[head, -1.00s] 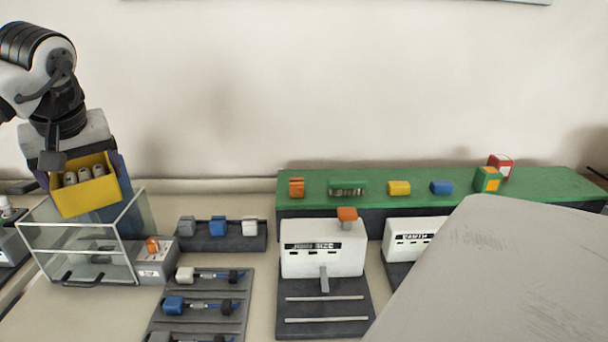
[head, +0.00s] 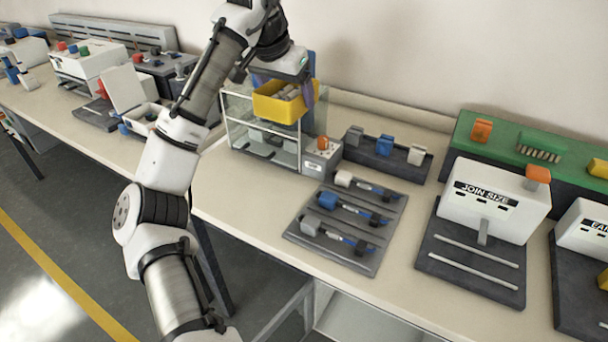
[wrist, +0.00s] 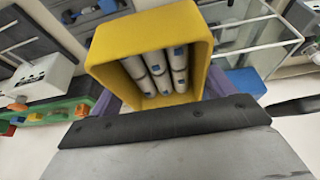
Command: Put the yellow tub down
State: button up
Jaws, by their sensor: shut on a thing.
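The yellow tub (head: 279,107) holds several pale cylinders (head: 287,92) with blue marks, which show clearly in the wrist view (wrist: 158,70). My gripper (head: 283,80) is shut on the yellow tub. In the head view it holds the tub tilted, at the upper front of a glass-walled box (head: 262,143). In the wrist view the tub (wrist: 203,51) fills the upper middle, with purple finger parts on either side of it. Whether the tub touches the glass box cannot be told. The fingertips are mostly hidden behind the tub.
A grey control box with an orange knob (head: 321,154) stands right of the glass box. A dark tray of connectors (head: 345,228) lies in front, and a rack of blocks (head: 385,156) behind. The JOIN SIZE machine (head: 490,203) stands right. Bare bench (head: 235,190) shows at front left.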

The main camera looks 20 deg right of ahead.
aim_at(295, 191)
notch_tip(295, 191, down, 24)
jog(key=shift+f+p, duration=0.25)
jog(key=shift+p, duration=0.9)
jog(key=shift+f, duration=0.2)
jog(key=o, duration=1)
jog(key=shift+o, duration=0.3)
jog(key=shift+s+d, duration=0.1)
jog(key=shift+s, duration=0.05)
